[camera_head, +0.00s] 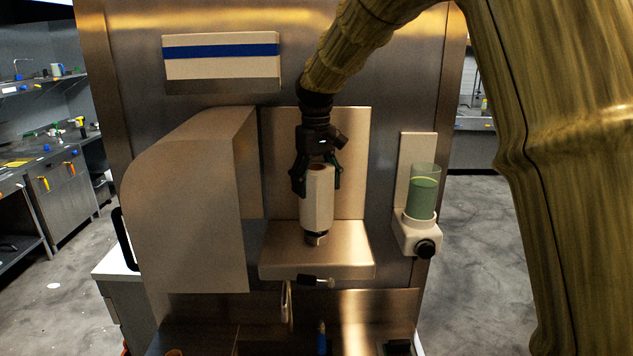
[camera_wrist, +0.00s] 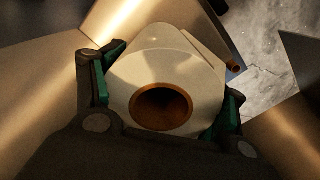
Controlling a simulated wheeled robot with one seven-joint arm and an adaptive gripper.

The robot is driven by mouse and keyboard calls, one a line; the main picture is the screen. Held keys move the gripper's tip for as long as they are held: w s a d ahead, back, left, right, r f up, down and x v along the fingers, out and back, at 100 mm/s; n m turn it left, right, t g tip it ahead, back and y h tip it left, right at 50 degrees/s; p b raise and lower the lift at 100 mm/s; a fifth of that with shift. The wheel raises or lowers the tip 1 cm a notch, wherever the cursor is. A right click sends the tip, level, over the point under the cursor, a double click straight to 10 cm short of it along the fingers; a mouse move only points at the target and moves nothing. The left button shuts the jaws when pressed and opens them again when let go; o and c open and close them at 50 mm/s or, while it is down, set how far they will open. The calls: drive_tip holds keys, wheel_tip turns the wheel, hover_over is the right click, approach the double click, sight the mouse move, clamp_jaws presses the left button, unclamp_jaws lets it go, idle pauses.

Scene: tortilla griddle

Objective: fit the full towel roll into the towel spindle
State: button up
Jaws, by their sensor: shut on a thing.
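The full towel roll (camera_head: 317,202) is a white upright cylinder with a brown core. In the wrist view the roll (camera_wrist: 182,68) shows its open core end towards the camera, between green-padded fingers. My gripper (camera_head: 316,180) is shut on the upper part of the roll from above. Directly under the roll, a short dark and metallic post (camera_head: 316,239) stands on the steel ledge; it looks like the towel spindle. The roll's lower end hides any upper part of the post. I cannot tell whether the roll is around the post or only above it.
The steel ledge (camera_head: 350,258) has a tall back plate behind the roll. A large curved steel housing (camera_head: 190,210) stands close on the left. A soap dispenser (camera_head: 421,200) with green liquid is on the right. A blue-striped box (camera_head: 222,52) is at upper left.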

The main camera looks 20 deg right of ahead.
drive_tip(key=shift+f+b, duration=0.35)
drive_tip(key=shift+f, duration=0.8)
drive_tip(key=o, duration=1.8)
wheel_tip(320, 180, up, 12)
